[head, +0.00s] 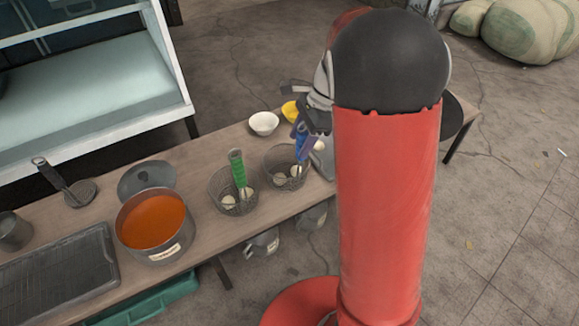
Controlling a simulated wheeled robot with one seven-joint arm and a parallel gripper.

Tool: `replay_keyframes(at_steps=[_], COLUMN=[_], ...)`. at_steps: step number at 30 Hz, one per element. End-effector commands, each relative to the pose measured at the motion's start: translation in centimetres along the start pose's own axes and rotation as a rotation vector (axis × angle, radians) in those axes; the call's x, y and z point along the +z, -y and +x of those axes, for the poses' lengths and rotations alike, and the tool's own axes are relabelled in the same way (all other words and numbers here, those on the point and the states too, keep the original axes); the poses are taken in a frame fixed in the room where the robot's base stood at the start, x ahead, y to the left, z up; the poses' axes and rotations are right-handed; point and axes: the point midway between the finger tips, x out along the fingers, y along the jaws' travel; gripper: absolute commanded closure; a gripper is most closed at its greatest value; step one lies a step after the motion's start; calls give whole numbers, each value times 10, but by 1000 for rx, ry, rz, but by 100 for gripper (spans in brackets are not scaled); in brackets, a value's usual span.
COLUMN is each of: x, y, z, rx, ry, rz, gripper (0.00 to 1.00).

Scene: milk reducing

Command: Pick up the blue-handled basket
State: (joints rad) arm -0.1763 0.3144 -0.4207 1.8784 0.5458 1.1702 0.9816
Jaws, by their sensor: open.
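The blue-handled basket (283,160) is a dark mesh basket on the wooden table, just left of my red arm. Small pale round pieces lie in it. Its blue handle (301,147) rises from its right side. My gripper (303,130) is open, at the top of the blue handle. In this view the fingers overlap the handle's upper part; I cannot tell whether they touch it. Part of the gripper is hidden behind my arm. A similar mesh basket with a green handle (238,168) stands to the left, also holding pale pieces.
A pot of orange liquid (152,222) stands on the table (212,158) to the left, with a dark lid (146,178) behind it. A white bowl (263,122) and a yellow bowl (290,110) sit behind the baskets. A dark tray (62,275) lies front left.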

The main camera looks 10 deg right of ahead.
Motion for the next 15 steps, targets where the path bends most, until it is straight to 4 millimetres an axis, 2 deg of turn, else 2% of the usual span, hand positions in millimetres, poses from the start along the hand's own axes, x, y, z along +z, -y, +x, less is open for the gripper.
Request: replay_keyframes(at_steps=[3,12,15], x=[0,0,0], y=[0,0,0], z=[0,-1,-1], rx=[0,0,-2], ry=[0,0,0], rz=[-1,-1,-2], gripper=[47,86,96])
